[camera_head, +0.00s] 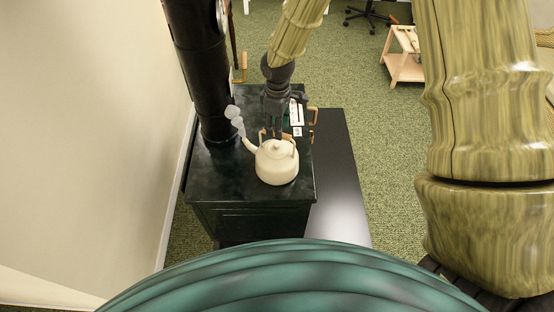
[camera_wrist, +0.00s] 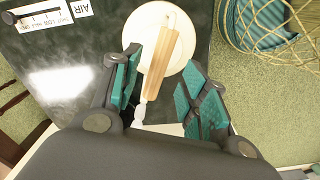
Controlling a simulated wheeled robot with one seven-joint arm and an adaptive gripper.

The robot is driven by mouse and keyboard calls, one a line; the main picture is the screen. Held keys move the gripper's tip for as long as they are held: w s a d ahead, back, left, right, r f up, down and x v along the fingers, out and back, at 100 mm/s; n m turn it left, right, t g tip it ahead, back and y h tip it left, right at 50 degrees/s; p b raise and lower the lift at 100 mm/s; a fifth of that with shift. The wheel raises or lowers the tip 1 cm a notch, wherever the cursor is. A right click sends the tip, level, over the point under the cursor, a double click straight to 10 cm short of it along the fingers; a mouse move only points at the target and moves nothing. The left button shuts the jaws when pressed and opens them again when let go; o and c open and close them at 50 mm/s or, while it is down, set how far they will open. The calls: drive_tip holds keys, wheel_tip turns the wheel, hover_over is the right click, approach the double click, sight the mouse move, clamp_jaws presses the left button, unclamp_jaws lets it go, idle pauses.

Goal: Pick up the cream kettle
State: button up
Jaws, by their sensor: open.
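The cream kettle (camera_head: 277,168) stands upright on the dark stove top (camera_head: 222,182), its spout pointing left in the head view. In the wrist view the kettle (camera_wrist: 142,27) is seen from above, with a wooden handle (camera_wrist: 163,55) across its lid. My gripper (camera_head: 272,132) is just above the kettle, pointing down. Its open fingers (camera_wrist: 163,60) show on either side of the handle in the wrist view; I cannot tell whether they reach down around it. I see no contact. The fingers partly hide the far side of the handle in the head view.
A black stovepipe (camera_head: 198,70) rises close left of the kettle. A labelled plate (camera_head: 296,115) lies behind the kettle. A small wooden table (camera_head: 404,60) stands farther back.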

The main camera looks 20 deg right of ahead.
sight(269, 149)
drive_tip(key=shift+w+a+f+p, duration=0.15)
drive_tip(key=shift+f+p, duration=0.8)
drive_tip(key=shift+f, duration=1.45)
drive_tip(key=shift+f, duration=0.25)
clamp_jaws()
